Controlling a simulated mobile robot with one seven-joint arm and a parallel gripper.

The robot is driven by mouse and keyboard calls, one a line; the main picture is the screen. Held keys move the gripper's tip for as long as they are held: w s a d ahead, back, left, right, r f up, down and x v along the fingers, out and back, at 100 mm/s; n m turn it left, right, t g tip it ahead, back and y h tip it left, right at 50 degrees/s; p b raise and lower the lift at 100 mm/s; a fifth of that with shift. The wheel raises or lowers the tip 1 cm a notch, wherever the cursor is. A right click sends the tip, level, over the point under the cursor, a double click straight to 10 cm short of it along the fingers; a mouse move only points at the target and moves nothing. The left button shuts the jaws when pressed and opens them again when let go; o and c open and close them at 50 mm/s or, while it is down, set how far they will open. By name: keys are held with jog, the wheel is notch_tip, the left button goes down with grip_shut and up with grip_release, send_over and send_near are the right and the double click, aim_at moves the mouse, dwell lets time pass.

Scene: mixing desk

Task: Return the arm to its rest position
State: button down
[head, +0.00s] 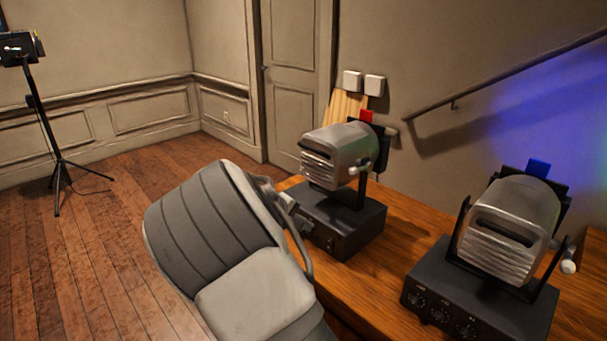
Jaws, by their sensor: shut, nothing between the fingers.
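A large grey, ribbed part of my arm fills the lower middle of the head view, in front of the desk's left edge. Small metal parts and a curved bar show along its right side. I cannot make out any fingers of my gripper in this view. The wooden desk (378,273) runs from the middle to the lower right, partly hidden behind my arm.
Two grey lamp-like devices stand on black boxes on the desk, one with a red tab (366,116), one with a blue tab (539,168). A black tripod stand (57,160) is far left. A handrail (500,80) crosses the right wall.

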jog(key=s+d+r+m+g+y, duration=0.2)
jog(key=s+d+r+m+y, duration=0.1)
jog(key=s+d+r, duration=0.4)
jog(key=s+d+r+m+y+p, duration=0.1)
jog(key=s+d+r, duration=0.1)
jog(key=s, duration=0.7)
jog(key=s+d+r+m+t+y+p, duration=0.1)
jog(key=s+d+r+m, duration=0.1)
jog(key=s+r, duration=0.3)
jog(key=s+d+r+m+y+p, duration=0.1)
jog(key=s+d+r+m, duration=0.1)
jog(key=s, duration=1.2)
jog(key=shift+d+r+y, duration=0.3)
jog(key=shift+d+r, duration=0.55)
jog(key=shift+d, duration=0.1)
